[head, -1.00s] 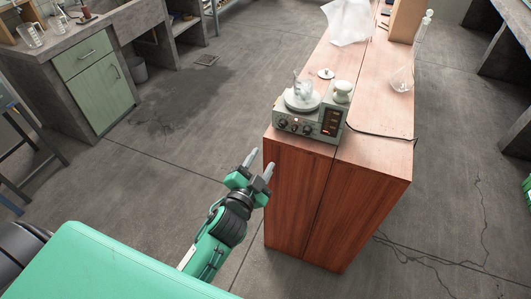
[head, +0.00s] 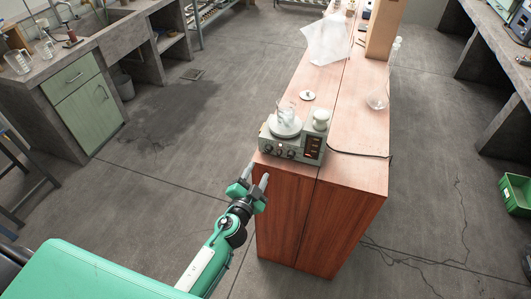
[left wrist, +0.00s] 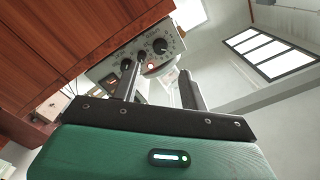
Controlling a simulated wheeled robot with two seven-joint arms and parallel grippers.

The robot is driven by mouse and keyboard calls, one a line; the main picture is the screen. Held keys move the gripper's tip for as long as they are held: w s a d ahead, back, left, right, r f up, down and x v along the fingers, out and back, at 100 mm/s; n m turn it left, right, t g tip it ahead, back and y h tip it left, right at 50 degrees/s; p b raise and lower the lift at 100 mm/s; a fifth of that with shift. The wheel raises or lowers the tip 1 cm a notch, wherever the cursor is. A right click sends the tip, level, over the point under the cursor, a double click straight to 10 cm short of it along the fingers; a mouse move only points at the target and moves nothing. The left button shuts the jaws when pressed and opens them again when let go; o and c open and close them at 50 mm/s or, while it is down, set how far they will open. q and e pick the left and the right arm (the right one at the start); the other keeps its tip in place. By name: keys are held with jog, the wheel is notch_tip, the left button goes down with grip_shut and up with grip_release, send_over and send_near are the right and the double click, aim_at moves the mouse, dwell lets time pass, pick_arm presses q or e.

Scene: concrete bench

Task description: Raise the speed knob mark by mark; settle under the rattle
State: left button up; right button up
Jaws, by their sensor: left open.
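A grey stirrer unit (head: 291,149) stands at the near end of the wooden bench top. Dark knobs line its front, and a glass vessel (head: 286,115) sits on its round plate. In the left wrist view the front panel (left wrist: 151,60) shows several knobs, including a dark knob (left wrist: 160,46) with a dial scale around it. My left gripper (head: 258,176) is open and empty, just left of the bench's near end and below the panel. Its fingers also show in the left wrist view (left wrist: 158,78), apart from the knobs. My right gripper is out of view.
The wooden bench (head: 345,190) has a flat front face close beside my left gripper. A small white disc (head: 307,95), crumpled clear plastic (head: 326,40) and a flask (head: 378,98) stand behind the unit. A cable lies at right. Open floor lies left.

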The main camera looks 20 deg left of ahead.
aim_at(268, 151)
pick_arm(q)
jog(key=w+p, duration=0.1)
jog(key=w, duration=0.7)
jog(key=shift+w+d, duration=0.15)
grip_shut()
